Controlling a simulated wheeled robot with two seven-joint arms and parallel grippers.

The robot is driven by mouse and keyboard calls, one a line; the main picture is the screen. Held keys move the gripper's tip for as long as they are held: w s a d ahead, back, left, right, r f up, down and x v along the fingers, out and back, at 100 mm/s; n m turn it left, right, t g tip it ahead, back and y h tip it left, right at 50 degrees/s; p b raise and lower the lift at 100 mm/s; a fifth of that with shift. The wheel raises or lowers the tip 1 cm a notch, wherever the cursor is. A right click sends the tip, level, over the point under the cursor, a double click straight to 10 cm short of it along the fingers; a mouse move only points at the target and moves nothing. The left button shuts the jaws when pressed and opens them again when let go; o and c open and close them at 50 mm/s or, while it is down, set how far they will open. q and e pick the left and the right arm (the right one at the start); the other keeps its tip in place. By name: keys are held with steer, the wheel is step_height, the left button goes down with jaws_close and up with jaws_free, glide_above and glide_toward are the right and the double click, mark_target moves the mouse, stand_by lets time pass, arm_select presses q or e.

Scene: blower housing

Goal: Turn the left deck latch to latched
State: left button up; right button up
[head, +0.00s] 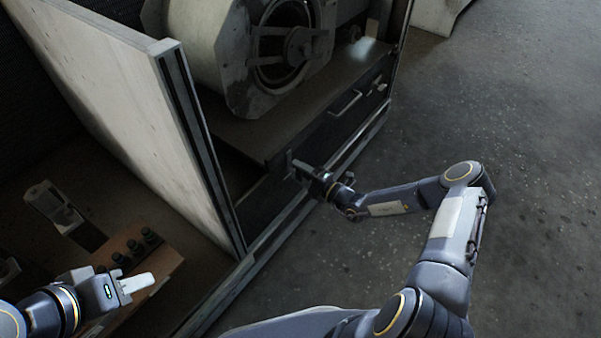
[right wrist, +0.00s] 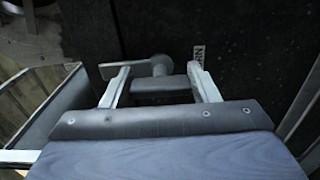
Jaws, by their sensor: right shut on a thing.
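The left deck latch (right wrist: 161,66) shows in the right wrist view on the dark front panel, with a round pivot and a grey lever reaching left. A grey grip block (right wrist: 165,86) sits between the fingers of my right gripper (right wrist: 160,88), which is shut on the latch. In the head view my right gripper (head: 301,170) is at the left end of the deck front, where it largely hides the latch. My left gripper (head: 128,286) is at the lower left, away from the latch; its finger gap is not clear.
The blower housing (head: 226,50) stands on the deck (head: 262,135). The deck front carries a bar handle (head: 346,103) and another small latch (head: 378,87) further right. A pale partition (head: 130,105) stands left of the deck. A wooden box (head: 150,262) lies near my left gripper. The floor at right is clear.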

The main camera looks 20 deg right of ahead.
steer(key=o, duration=1.4)
steer(key=shift+d, duration=0.1)
steer(key=p+v, duration=0.2)
steer(key=v, duration=0.6)
